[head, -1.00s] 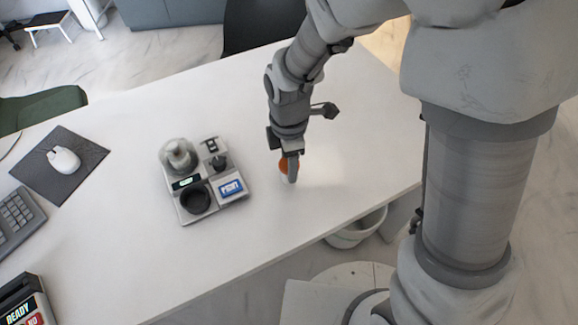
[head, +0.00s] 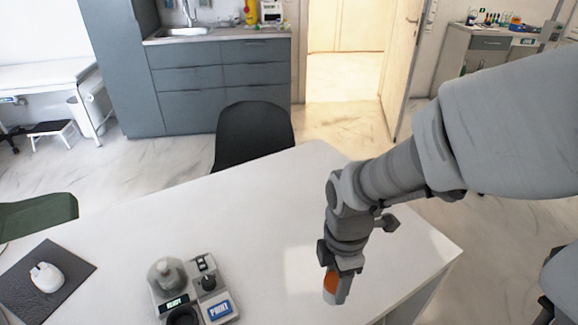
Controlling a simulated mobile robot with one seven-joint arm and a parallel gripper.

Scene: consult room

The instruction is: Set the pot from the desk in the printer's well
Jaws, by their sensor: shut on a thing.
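The pot (head: 329,283) shows as a small orange and pale piece between the fingers of my gripper (head: 335,286). My gripper is shut on it, pointing down over the right part of the desk, and its fingers hide much of the pot. I cannot tell how high it is above the desk. The printer (head: 222,293) stands on the desk to the left of my gripper, with a blue PRINT label and a green READY display. Its round dark well (head: 183,317) is at the front left, cut by the bottom edge of the view, and looks empty.
A mouse (head: 47,277) lies on a dark mat (head: 70,260) at left. The white desk (head: 255,225) is bare between printer and gripper. A black chair (head: 255,140) stands behind it.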

